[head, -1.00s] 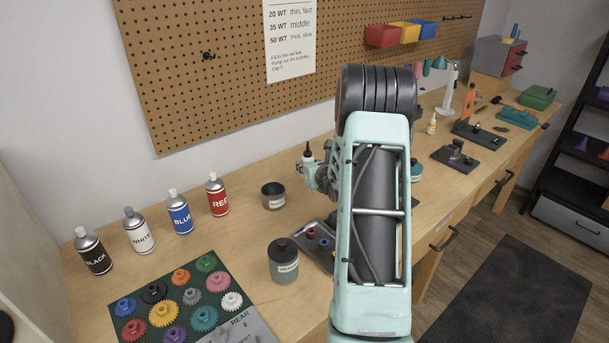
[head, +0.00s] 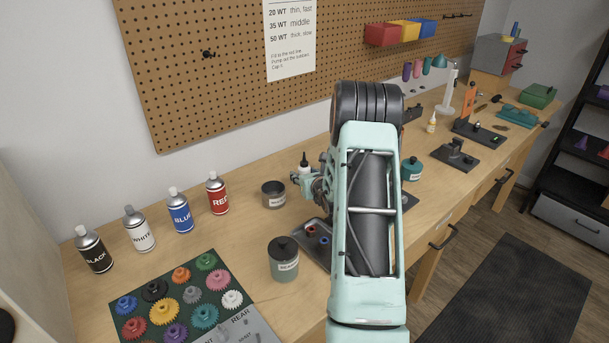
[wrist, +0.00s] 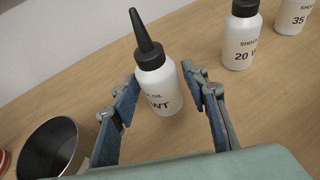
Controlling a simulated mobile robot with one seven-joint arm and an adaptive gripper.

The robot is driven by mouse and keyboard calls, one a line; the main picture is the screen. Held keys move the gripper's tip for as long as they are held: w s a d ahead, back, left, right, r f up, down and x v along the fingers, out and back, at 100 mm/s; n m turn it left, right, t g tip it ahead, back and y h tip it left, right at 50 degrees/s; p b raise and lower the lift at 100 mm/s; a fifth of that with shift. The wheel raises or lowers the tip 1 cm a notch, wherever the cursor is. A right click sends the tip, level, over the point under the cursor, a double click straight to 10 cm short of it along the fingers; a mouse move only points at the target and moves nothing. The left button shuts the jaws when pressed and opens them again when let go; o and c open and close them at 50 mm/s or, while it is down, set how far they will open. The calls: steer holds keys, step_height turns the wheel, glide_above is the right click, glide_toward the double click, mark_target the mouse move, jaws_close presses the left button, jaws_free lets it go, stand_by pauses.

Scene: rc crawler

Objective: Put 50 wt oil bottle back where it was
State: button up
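A white oil bottle with a black pointed cap (wrist: 158,88) stands upright between my fingers in the wrist view. Its label shows "OIL" and "WT"; the number is partly hidden by the left finger. The bottle's cap also shows in the head view (head: 304,160), left of my arm. My gripper shows partly in the head view (head: 308,182). A 20 WT bottle (wrist: 241,40) and a 35 bottle (wrist: 292,15) stand to the right.
A dark open cup (wrist: 52,148) is at lower left, also in the head view (head: 273,196). A lidded jar (head: 284,262), a dark tray (head: 312,250), several spray cans (head: 180,214) and a gear board (head: 125,332) lie around. Bench between bottle and 20 WT is clear.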

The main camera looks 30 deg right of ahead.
steer(key=shift+r, duration=0.1)
steer(key=shift+s+r, duration=0.1)
steer(key=b+v, duration=0.1)
steer(key=v, duration=1)
steer(key=shift+s+r, duration=0.1)
steer(key=shift+s, duration=0.3)
steer(key=shift+a, duration=0.1)
